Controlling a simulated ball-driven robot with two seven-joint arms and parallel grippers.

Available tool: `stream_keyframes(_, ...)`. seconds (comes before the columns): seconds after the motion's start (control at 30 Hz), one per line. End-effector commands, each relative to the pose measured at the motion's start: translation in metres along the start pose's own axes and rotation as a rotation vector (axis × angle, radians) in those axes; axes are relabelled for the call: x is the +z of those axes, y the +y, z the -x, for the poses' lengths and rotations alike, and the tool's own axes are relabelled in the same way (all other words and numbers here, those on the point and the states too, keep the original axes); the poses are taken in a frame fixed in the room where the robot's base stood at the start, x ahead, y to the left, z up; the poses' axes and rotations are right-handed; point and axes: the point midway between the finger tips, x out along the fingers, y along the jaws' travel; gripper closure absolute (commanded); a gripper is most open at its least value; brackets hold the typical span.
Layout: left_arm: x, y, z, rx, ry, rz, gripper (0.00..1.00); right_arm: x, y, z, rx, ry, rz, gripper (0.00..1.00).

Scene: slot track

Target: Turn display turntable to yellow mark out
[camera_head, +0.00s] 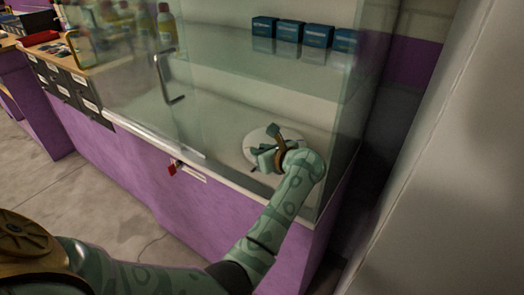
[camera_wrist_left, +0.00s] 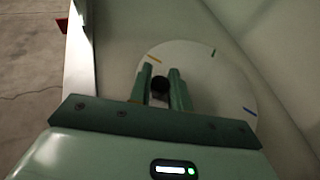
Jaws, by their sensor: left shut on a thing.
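The display turntable is a round white disc (camera_head: 256,139) on the floor of the glass case, partly hidden by my left gripper (camera_head: 265,156). In the left wrist view the disc (camera_wrist_left: 215,80) carries an orange-yellow mark (camera_wrist_left: 153,59) at its upper left, a dark green mark (camera_wrist_left: 213,52) at its upper right and a blue mark (camera_wrist_left: 249,110) at its right. My left gripper (camera_wrist_left: 160,74) reaches over the disc, with its fingers shut on a dark round knob (camera_wrist_left: 160,86). The fingers and palm hide the near part of the disc. My right gripper is not in view.
Glass panes surround the case; a door with a dark handle (camera_head: 167,80) stands left of my arm. Blue boxes (camera_head: 289,31) stand on the glass shelf above. Bottles (camera_head: 166,24) stand at the upper left. A red tag (camera_head: 172,170) hangs on the purple front.

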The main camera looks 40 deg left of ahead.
Motion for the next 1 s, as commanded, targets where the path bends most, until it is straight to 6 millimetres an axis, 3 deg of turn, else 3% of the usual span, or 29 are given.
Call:
stream_keyframes(0.17, 0.001, 0.000, -0.001, 0.000, -0.001, 0.001, 1.00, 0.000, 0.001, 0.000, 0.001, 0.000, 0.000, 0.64)
stream_keyframes(0.2, 0.001, 0.000, -0.001, 0.000, -0.001, 0.001, 0.78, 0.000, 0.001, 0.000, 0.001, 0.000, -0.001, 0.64)
stream_keyframes(0.27, 0.001, 0.000, -0.001, 0.000, -0.001, 0.001, 0.62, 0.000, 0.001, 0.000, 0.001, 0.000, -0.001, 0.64)
stream_keyframes(0.77, 0.001, 0.000, 0.000, -0.006, -0.001, -0.003, 0.62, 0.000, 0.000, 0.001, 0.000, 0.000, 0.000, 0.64)
stream_keyframes(1.0, 0.006, 0.003, 0.000, -0.144, -0.007, -0.061, 0.62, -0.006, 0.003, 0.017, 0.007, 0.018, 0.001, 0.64)
